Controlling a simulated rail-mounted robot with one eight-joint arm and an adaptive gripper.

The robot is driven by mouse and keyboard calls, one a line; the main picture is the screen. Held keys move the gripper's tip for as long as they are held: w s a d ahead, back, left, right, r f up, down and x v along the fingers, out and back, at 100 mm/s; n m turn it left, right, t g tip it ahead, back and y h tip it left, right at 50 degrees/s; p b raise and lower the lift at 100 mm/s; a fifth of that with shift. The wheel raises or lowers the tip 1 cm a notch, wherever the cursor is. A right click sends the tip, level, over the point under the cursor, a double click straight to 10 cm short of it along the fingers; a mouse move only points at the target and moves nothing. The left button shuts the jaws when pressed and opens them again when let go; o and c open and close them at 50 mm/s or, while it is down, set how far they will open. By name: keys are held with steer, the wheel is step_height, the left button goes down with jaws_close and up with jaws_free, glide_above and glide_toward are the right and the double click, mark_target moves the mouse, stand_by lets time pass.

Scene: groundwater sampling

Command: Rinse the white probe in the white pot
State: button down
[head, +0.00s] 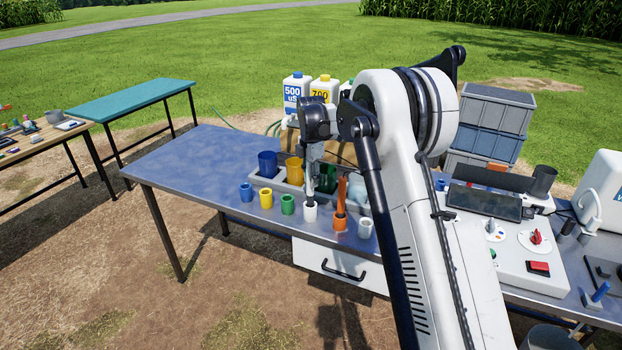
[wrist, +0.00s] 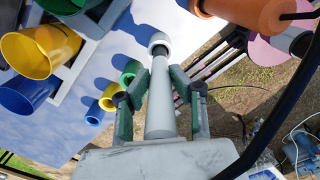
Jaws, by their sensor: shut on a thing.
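My gripper (head: 311,178) points down over the table and is shut on the white probe, which shows between the green-grey fingers (wrist: 160,92) in the wrist view. The probe (wrist: 159,118) is a pale tube pointing away from the wrist. The white pot (head: 310,213) is a small cup on the table directly below my gripper. In the wrist view the pot's rim (wrist: 159,37) is at the probe's far end. The probe's tip overlaps the pot, but I cannot tell how deep it is.
Blue (head: 246,192), yellow (head: 266,198) and green (head: 288,204) pots stand left of the white pot. An orange probe (head: 341,192) stands upright in an orange pot (head: 340,222) close on the right, with a pale pot (head: 365,229) beyond. Larger coloured cups stand in a rack behind.

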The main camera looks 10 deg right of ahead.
steer(key=shift+f+b, duration=1.1)
steer(key=shift+f, duration=0.65)
steer(key=shift+r, duration=0.15)
stand_by(3.8)
step_height(320, 180, up, 8)
steer(key=p, duration=0.3)
steer(key=shift+r, duration=0.25)
stand_by(0.9)
stand_by(0.5)
